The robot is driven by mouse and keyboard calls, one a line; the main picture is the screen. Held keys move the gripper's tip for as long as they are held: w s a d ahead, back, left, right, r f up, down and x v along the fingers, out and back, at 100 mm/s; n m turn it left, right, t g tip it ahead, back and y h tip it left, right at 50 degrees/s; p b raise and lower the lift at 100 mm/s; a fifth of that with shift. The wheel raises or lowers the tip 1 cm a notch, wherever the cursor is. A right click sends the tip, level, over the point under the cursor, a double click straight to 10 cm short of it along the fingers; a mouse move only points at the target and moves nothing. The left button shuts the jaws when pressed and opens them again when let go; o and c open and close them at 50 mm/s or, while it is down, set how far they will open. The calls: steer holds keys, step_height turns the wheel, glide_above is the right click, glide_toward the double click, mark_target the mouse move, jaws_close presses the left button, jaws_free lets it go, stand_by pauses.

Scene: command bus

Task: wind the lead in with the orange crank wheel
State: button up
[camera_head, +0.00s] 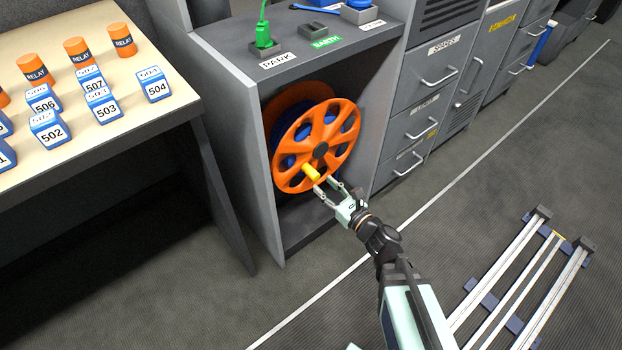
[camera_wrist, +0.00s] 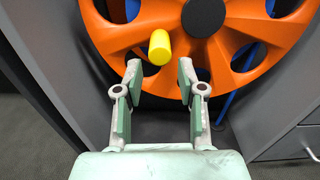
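The orange crank wheel (camera_head: 333,133) stands upright in the open front of a grey cabinet, and it fills the top of the wrist view (camera_wrist: 238,38). Its yellow handle (camera_head: 311,172) sticks out at the lower left of the wheel; the handle shows in the wrist view (camera_wrist: 159,47) just beyond my fingertips. My gripper (camera_head: 328,187) is open and empty, just below and in front of the handle. In the wrist view its two fingers (camera_wrist: 160,78) point at the wheel, apart from each other. Blue lead (camera_head: 287,162) shows behind the wheel, mostly hidden.
A green plug (camera_head: 263,38) stands at the PARK label on the cabinet top, with a dark block (camera_head: 318,29) beside EARTH. A table (camera_head: 165,112) at left bears orange relays and numbered blue blocks. Drawers (camera_head: 410,125) stand at right.

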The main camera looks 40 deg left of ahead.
mark_target(317, 178)
steer(key=b+x, duration=0.1)
steer(key=x, duration=0.6)
jaws_close()
